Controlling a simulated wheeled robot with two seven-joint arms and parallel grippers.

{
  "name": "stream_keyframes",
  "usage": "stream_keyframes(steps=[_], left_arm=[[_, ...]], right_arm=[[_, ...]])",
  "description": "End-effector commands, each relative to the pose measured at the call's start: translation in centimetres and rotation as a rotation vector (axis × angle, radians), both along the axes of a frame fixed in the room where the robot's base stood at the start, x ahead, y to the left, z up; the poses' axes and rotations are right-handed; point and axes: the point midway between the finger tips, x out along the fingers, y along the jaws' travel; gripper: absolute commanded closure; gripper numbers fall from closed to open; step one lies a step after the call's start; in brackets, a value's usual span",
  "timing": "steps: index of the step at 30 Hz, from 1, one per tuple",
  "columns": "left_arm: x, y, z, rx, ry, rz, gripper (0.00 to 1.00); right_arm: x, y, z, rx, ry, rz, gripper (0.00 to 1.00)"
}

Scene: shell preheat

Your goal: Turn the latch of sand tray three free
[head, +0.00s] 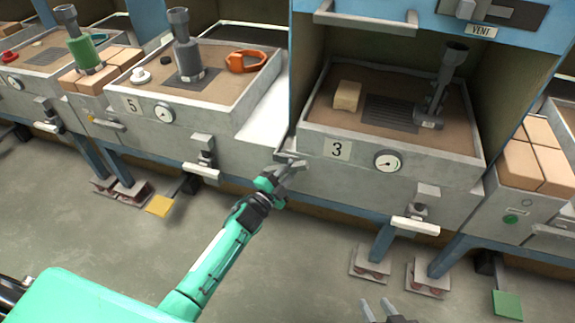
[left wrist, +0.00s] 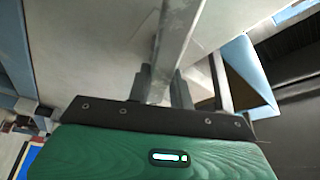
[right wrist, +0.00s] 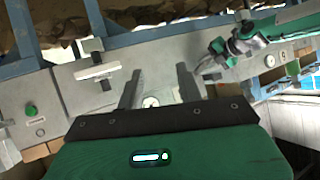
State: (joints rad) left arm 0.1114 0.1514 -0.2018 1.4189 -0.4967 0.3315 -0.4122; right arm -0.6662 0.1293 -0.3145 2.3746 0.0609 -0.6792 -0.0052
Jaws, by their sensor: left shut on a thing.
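Sand tray three (head: 440,170) sits in the blue-framed bay, with a number 3 plate and a gauge on its grey front. My left gripper (head: 287,167) is at the tray's front left corner, shut on a grey metal bar (left wrist: 178,38) that runs up between its fingers in the left wrist view. The bar looks like the latch; the fingers hide part of it. My right gripper (right wrist: 158,88) is open and empty, facing the tray fronts from a distance. Its fingertips (head: 385,311) show at the bottom of the head view.
On tray three's sand stand a grey post (head: 435,90) and a tan block (head: 347,96). A white handle (head: 415,224) juts from the front right. Tray five (head: 215,115) stands to the left, a brick-topped unit (head: 525,195) to the right.

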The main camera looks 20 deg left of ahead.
Motion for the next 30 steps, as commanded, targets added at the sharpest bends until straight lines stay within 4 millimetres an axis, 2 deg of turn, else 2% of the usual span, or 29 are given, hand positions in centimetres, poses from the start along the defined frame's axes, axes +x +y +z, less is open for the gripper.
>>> stream_keyframes(steps=[1, 15, 21, 30], left_arm=[[0.0, 0.0, 0.3, 0.049, 0.0, -0.002, 1.0], [0.0, -0.2, -0.5, 0.407, -0.012, -0.001, 1.0], [0.0, -0.3, -0.7, 0.487, -0.016, -0.002, 1.0], [0.0, -0.3, -0.9, 0.53, -0.017, 0.0, 1.0]], right_arm=[[-0.1, -0.7, 0.5, -0.024, 0.037, -0.005, 0.64], [-2.8, -6.1, 0.7, -0.202, 0.375, -0.055, 0.64], [-3.8, -7.4, 1.0, -0.237, 0.455, -0.071, 0.64], [-4.3, -8.1, 1.1, -0.254, 0.496, -0.079, 0.64]])
